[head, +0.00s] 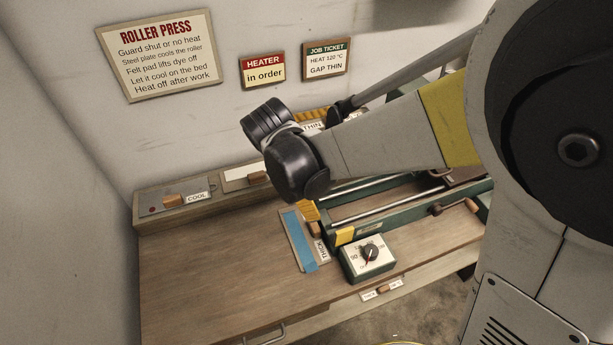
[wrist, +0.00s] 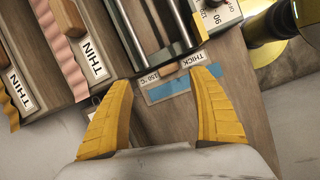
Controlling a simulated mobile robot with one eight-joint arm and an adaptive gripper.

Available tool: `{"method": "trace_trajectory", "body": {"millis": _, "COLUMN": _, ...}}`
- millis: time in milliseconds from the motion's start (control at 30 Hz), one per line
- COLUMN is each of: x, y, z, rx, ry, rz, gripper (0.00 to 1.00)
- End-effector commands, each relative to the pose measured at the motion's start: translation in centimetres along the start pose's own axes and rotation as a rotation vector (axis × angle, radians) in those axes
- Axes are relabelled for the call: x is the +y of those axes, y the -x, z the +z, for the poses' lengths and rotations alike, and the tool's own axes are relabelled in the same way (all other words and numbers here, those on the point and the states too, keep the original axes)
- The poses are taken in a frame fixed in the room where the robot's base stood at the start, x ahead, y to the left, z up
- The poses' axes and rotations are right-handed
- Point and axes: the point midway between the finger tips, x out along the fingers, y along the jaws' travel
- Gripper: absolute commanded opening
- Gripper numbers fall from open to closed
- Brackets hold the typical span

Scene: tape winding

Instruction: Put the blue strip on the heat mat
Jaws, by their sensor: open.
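The blue strip (head: 298,240) lies flat on the wooden bench in the head view, on or against a pale piece, beside a THICK label. In the wrist view the blue strip (wrist: 180,86) shows between the two yellow fingers, with the THICK label beside it. My gripper (wrist: 164,80) is open, and nothing is seen held in it. How far the fingers are above the strip I cannot tell. In the head view my arm's black joints hide most of the gripper. I cannot pick out the heat mat for certain.
A green roller press (head: 375,213) with metal rails stands right of the strip, with a dial box (head: 367,259) in front. A COOL panel (head: 172,201) is on the back ledge. The bench's left part is clear.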

Motion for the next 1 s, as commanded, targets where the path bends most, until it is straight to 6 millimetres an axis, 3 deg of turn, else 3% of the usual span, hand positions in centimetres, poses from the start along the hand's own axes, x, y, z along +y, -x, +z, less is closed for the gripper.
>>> {"method": "trace_trajectory", "body": {"millis": 100, "x": 0.0, "y": -2.0, "z": -2.8, "rx": -0.051, "ry": 0.163, "rz": -0.028, "gripper": 0.7}}
{"method": "trace_trajectory", "body": {"millis": 233, "x": -0.3, "y": -3.1, "z": -4.1, "rx": -0.081, "ry": 0.255, "rz": -0.049, "gripper": 0.7}}
{"method": "trace_trajectory", "body": {"millis": 367, "x": -0.4, "y": -4.3, "z": -4.3, "rx": -0.088, "ry": 0.277, "rz": -0.054, "gripper": 0.7}}
{"method": "trace_trajectory", "body": {"millis": 600, "x": -0.6, "y": -8.2, "z": -3.9, "rx": -0.087, "ry": 0.274, "rz": -0.054, "gripper": 0.7}}
{"method": "trace_trajectory", "body": {"millis": 833, "x": -0.9, "y": -10.2, "z": -3.7, "rx": -0.086, "ry": 0.273, "rz": -0.053, "gripper": 0.7}}
{"method": "trace_trajectory", "body": {"millis": 1000, "x": -1.5, "y": -13.0, "z": -3.6, "rx": -0.086, "ry": 0.272, "rz": -0.053, "gripper": 0.7}}
